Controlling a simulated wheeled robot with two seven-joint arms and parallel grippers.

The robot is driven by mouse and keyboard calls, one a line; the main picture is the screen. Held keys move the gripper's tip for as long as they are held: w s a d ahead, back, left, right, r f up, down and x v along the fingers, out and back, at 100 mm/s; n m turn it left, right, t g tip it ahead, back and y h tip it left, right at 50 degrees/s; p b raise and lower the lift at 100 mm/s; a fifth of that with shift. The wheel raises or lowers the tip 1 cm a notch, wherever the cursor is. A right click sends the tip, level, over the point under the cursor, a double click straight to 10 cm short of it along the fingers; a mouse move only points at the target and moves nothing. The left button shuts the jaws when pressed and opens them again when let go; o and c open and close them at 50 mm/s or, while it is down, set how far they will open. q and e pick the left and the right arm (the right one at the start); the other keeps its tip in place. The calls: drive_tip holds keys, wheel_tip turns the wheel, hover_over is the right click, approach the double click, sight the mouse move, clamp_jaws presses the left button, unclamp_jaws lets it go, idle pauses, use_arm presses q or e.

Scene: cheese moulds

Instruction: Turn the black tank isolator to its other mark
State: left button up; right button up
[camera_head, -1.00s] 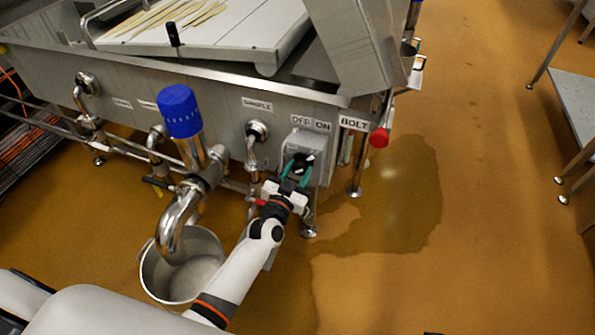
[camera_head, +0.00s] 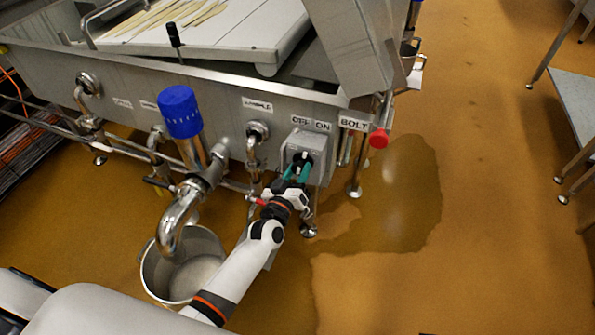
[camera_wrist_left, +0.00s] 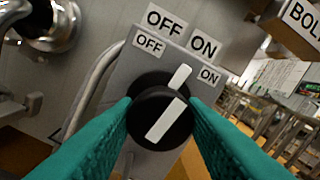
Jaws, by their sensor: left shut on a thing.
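The black tank isolator (camera_wrist_left: 143,107) is a round knob with a white bar on a grey box (camera_head: 318,147) on the tank's side wall. In the left wrist view its white bar slants up and to the right, pointing between the small OFF label (camera_wrist_left: 150,44) and the small ON label (camera_wrist_left: 209,75). My left gripper (camera_head: 298,171) is shut on the knob, with a teal finger on either side of it in the left wrist view (camera_wrist_left: 160,117). The fingers hide the knob's sides. My right gripper is not in view.
A blue-capped valve (camera_head: 180,112) and bent steel pipe stand left of my left arm, above a steel bucket (camera_head: 151,272). A red knob (camera_head: 379,138) sits right of the isolator, near the BOLT label (camera_head: 353,123). The floor to the right is open, with a dark wet patch (camera_head: 410,190).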

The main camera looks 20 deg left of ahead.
use_arm(q)
drive_tip(key=n, duration=0.6)
drive_tip(key=shift+f+n+b, duration=0.1)
drive_tip(key=shift+n+b, duration=0.2)
drive_tip(key=shift+b, duration=0.05)
drive_tip(key=n, duration=0.4)
drive_tip(key=shift+y+b, duration=0.3)
drive_tip(key=shift+b, duration=0.05)
drive_tip(key=shift+n, duration=0.4)
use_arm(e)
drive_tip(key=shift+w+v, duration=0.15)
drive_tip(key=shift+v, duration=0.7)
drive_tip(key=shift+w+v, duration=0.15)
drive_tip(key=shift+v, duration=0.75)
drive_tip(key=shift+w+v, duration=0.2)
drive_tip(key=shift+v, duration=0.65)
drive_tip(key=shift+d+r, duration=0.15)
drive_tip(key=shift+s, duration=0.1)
use_arm(q)
drive_tip(key=o, duration=1)
drive_tip(key=shift+s, duration=0.1)
